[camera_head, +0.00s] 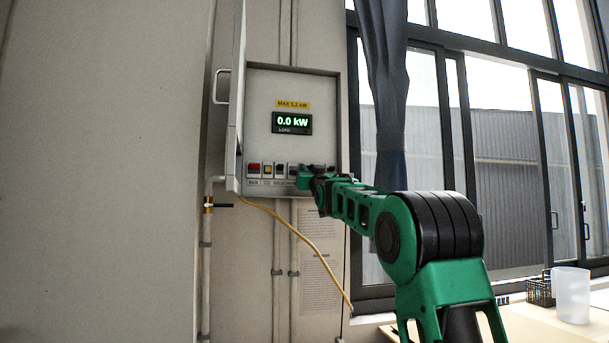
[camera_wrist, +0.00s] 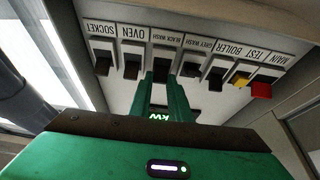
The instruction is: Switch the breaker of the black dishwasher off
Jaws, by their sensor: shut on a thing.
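An open grey breaker panel (camera_head: 335,110) hangs on the wall in the head view, with a row of labelled switches along its bottom. In the wrist view the row appears upside down. The black breaker marked BLACK WASH (camera_wrist: 161,70) sits between the two green fingers of my gripper (camera_wrist: 163,95), which are shut on it. The breaker marked GREY WASH (camera_wrist: 192,70) is right beside it. In the head view my gripper (camera_head: 303,174) reaches the row from the right and hides several switches. Whether the held breaker is up or down cannot be told.
Neighbouring switches are close: OVEN (camera_wrist: 132,70), SOCKET (camera_wrist: 103,65), BOILER (camera_wrist: 216,78), yellow TEST (camera_wrist: 240,79) and red MAIN (camera_wrist: 261,90). The panel display (camera_head: 292,123) reads 0.0 kW. The panel door (camera_head: 237,100) stands open at left. A curtain (camera_head: 387,80) hangs at right.

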